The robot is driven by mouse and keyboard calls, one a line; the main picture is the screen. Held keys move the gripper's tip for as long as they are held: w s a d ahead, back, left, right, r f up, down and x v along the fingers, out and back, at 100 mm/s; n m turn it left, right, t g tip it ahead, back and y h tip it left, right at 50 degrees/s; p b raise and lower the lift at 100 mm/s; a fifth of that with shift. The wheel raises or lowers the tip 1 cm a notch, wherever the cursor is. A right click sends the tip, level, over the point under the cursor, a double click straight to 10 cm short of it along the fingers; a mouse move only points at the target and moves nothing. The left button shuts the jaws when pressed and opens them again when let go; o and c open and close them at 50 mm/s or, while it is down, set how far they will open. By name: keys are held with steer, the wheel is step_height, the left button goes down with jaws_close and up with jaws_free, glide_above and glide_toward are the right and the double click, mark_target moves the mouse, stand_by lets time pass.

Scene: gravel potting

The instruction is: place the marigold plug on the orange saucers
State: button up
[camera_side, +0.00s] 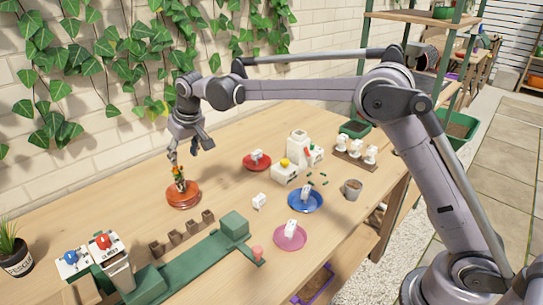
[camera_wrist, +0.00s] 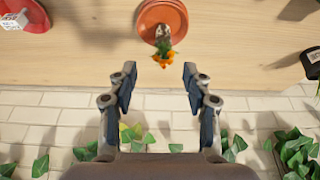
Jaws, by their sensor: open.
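The orange saucers (camera_side: 184,201) look like a thick stack on the table, below my gripper in the side view. One also shows at the top of the wrist view (camera_wrist: 179,12). The marigold plug (camera_side: 179,178), with orange flowers and green leaves over a greyish plug, stands on the saucers. In the wrist view the marigold (camera_wrist: 163,55) points toward my gripper, its flower just beyond the gap between the fingertips. My gripper (camera_side: 187,152) is open and empty above the flower, apart from it. Both fingers show in the wrist view (camera_wrist: 160,80).
A red saucer (camera_side: 257,167), a blue saucer (camera_side: 318,203) and a pink saucer (camera_side: 290,244) hold white-tagged plugs. A green conveyor-like machine (camera_side: 190,262) and small brown pots (camera_side: 183,235) stand in front. A potted plant (camera_side: 15,256) is at left. Ivy hangs on the wall behind.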

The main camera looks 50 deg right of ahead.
steer(key=s+d+r+t, duration=0.1)
steer(key=s+d+r, duration=0.3)
steer(key=s, duration=0.4)
steer(key=s+d+r, duration=0.4)
steer(key=s+d, duration=0.1)
steer(key=s, duration=0.4)
steer(key=s+d+f, duration=0.2)
steer(key=s+f, duration=0.2)
steer(key=s, duration=0.5)
steer(key=s+d+f+t, duration=0.1)
steer(key=s+f, duration=0.3)
steer(key=s, duration=0.5)
steer(key=shift+s+d+t, duration=0.3)
steer(key=shift+s+d, duration=0.1)
steer(key=shift+d, duration=0.3)
